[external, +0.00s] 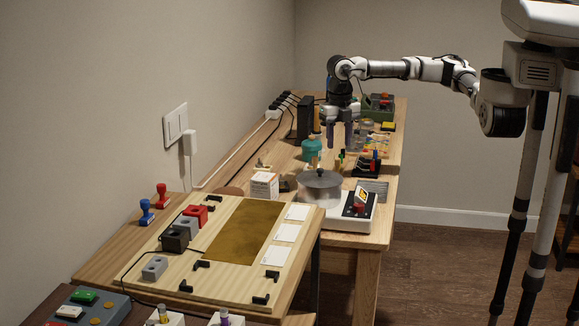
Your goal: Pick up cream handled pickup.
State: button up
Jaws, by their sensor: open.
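My gripper (339,136) hangs with its fingers pointing down over the far workbench, above and behind the grey lidded pot. The two fingers are apart with nothing seen between them. I cannot make out the cream handled pickup for certain at this size. A small cream and wood-coloured piece (262,166) stands on the bench left of the gripper, behind the white box, and may be it. The gripper is well apart from that piece.
A white box (264,186), a teal container (312,149) and a black tool holder (368,166) are close by. A power strip (280,106) lies by the wall. A wooden board (190,268) fills the near bench.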

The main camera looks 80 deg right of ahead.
aim_at(339, 166)
notch_tip(339, 166, down, 6)
jog(key=shift+a+r+p, duration=0.1)
jog(key=shift+p, duration=0.5)
jog(key=f, duration=0.1)
jog(key=f+p, duration=0.2)
jog(key=f, duration=0.1)
jog(key=shift+w+a, duration=0.1)
jog(key=shift+a, duration=0.2)
jog(key=shift+f, duration=0.65)
grip_shut()
